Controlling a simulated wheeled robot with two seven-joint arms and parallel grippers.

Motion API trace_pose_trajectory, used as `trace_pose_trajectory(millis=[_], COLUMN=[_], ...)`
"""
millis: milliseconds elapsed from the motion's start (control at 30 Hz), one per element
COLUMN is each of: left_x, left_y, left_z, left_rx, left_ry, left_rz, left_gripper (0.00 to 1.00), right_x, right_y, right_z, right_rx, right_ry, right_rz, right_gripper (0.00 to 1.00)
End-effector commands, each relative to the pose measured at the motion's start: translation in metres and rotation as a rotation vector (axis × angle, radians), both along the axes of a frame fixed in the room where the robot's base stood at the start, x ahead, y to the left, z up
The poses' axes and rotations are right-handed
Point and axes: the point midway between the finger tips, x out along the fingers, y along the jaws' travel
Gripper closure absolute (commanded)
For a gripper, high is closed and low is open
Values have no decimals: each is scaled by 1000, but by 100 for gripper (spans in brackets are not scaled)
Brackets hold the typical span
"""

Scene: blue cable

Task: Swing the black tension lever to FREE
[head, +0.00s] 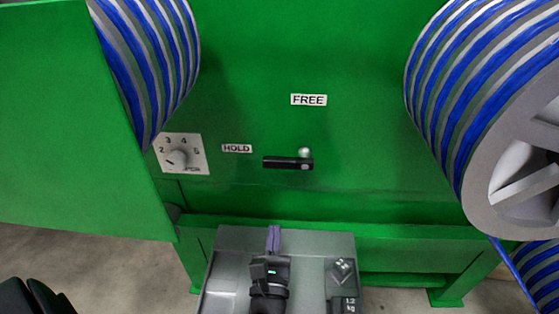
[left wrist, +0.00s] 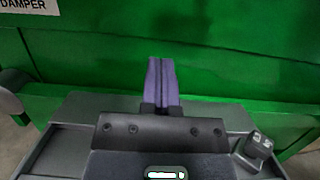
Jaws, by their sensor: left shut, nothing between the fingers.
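The black tension lever (head: 285,162) lies level on the green machine front, its free end pointing left toward the HOLD label (head: 237,148). A round silver knob or pivot (head: 304,152) shows at its right end. The FREE label (head: 309,99) is above the lever. My left gripper (head: 273,238) is below the lever, apart from it, with its purple fingers together and empty. The fingers also show in the left wrist view (left wrist: 162,80), in front of bare green panel. The lever does not show in the left wrist view. My right gripper is not in view.
A numbered damper dial (head: 180,156) is left of HOLD. Large blue-and-grey cable reels flank the panel, the right one (head: 510,130) jutting out. A green panel (head: 80,120) stands at left. A grey tray-like surface (head: 315,240) lies under my left gripper. The panel around the lever is clear.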

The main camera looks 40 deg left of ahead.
Motion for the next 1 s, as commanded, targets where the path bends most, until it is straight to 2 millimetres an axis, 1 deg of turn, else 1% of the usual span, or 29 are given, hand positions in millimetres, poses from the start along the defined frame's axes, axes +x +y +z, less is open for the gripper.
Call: trace_pose_trajectory(millis=[267,367,467,833,867,900,1000], left_x=[0,4,16,83,85,83,83], left_y=[0,2,9,50,52,51,50], left_z=[0,0,3,22,28,40,55], left_rx=[0,1,2,2,-1,-1,-1], left_ry=[2,1,0,1,0,-2,-2], left_rz=[-1,-1,0,0,-1,0,0], left_gripper=[100,100,100,100,100,100,100], right_x=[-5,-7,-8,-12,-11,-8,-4], right_y=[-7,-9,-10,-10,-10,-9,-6], right_z=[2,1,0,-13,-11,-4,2], right_rx=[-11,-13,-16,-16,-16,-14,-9], right_ry=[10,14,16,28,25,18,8], right_rz=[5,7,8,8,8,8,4], right_gripper=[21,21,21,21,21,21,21])
